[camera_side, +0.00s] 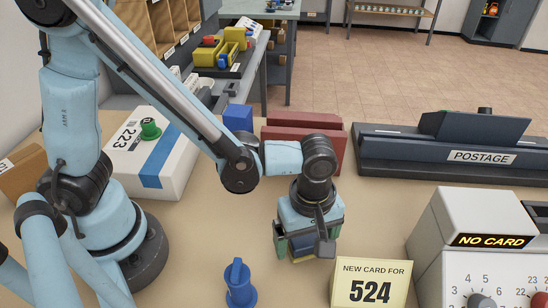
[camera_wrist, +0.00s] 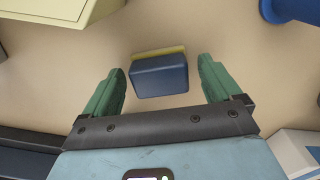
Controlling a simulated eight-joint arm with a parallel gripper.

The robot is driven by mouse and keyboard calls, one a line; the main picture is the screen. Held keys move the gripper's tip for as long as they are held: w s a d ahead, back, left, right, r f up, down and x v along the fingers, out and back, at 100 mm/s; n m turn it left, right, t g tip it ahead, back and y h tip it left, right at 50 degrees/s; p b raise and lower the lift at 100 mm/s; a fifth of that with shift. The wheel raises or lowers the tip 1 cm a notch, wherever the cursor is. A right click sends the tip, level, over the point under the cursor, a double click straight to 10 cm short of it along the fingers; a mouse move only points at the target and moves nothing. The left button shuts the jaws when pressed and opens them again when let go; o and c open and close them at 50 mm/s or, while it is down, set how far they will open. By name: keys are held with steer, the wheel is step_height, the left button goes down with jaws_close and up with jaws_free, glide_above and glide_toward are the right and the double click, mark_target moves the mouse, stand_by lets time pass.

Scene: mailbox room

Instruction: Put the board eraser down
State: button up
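The board eraser (camera_side: 302,243) has a dark blue body with a yellow edge. In the wrist view the eraser (camera_wrist: 160,76) lies between the fingers of my gripper (camera_wrist: 161,68), with a visible gap on both sides. My gripper (camera_side: 306,240) is low over the tan table and points down, its green fingers open around the eraser. In the side view the gripper partly hides the eraser, which seems to rest on the table.
A yellow card reading 524 (camera_side: 371,283) and a blue stamp-like object (camera_side: 240,285) stand in front. A card machine (camera_side: 478,250) is at right, a dark POSTAGE unit (camera_side: 450,155) behind it. A white parcel (camera_side: 150,160) and dark red holder (camera_side: 300,133) stand left and behind.

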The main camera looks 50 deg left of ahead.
mark_target(306, 239)
steer(key=shift+r, duration=0.1)
step_height(306, 239, up, 11)
steer(key=w+a+r+m+t, duration=0.1)
steer(key=a+r+m+t, duration=0.1)
steer(key=a+m+t, duration=0.5)
steer(key=a+m, duration=0.6)
steer(key=a, duration=0.6)
steer(key=shift+w+a, duration=0.3)
steer(key=shift+w, duration=0.1)
